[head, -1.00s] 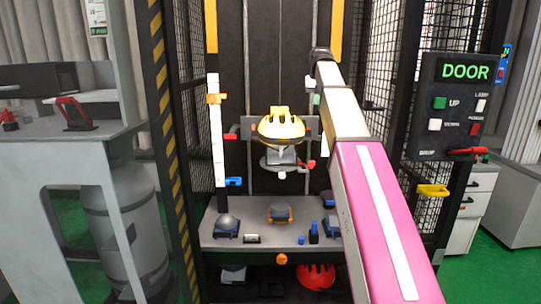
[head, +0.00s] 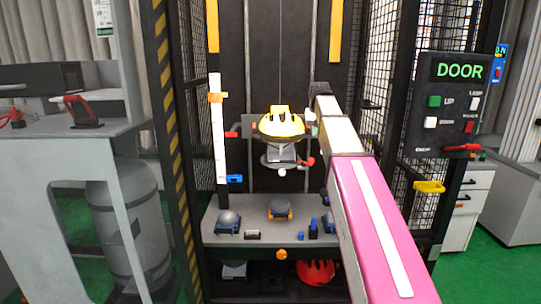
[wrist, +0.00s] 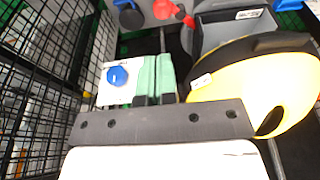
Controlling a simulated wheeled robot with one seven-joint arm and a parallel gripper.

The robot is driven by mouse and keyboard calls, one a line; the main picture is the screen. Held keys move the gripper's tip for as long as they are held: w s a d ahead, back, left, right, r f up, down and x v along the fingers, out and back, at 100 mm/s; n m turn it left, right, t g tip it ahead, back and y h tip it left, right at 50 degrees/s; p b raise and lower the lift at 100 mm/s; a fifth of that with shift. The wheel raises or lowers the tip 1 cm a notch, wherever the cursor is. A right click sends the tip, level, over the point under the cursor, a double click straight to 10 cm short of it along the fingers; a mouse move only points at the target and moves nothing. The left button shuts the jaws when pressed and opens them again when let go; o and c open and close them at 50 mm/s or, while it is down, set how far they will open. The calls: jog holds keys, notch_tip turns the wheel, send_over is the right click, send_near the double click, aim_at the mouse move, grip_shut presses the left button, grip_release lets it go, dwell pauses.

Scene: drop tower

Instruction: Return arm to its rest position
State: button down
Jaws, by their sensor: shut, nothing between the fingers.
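My arm (head: 372,210) reaches forward from the lower right of the head view into the drop tower. In the wrist view my gripper (wrist: 153,80) shows pale green fingers close together, shut and empty. In the head view its end is mostly hidden by the arm, just right of the yellow helmet. The yellow helmet (head: 280,122) sits on the carriage in the tower. It also shows in the wrist view (wrist: 265,82), close to the right of the fingers; I cannot tell whether they touch.
Mesh cage walls (head: 393,95) stand close on the right. A DOOR control panel (head: 455,105) is mounted there. A grey base plate (head: 255,238) with several small fixtures lies below the helmet, and a red helmet (head: 316,272) sits underneath. A grey bench (head: 60,150) stands left.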

jog(key=s+f+g, duration=0.1)
jog(key=s+f, duration=0.9)
jog(key=f, duration=0.4)
jog(key=s+f, duration=1)
jog(key=f, duration=0.5)
jog(key=s+f+g, duration=0.1)
jog(key=s+f, duration=0.9)
jog(key=f, duration=0.5)
jog(key=shift+f+g, duration=0.25)
jog(key=shift+g, duration=0.05)
jog(key=shift+s, duration=0.1)
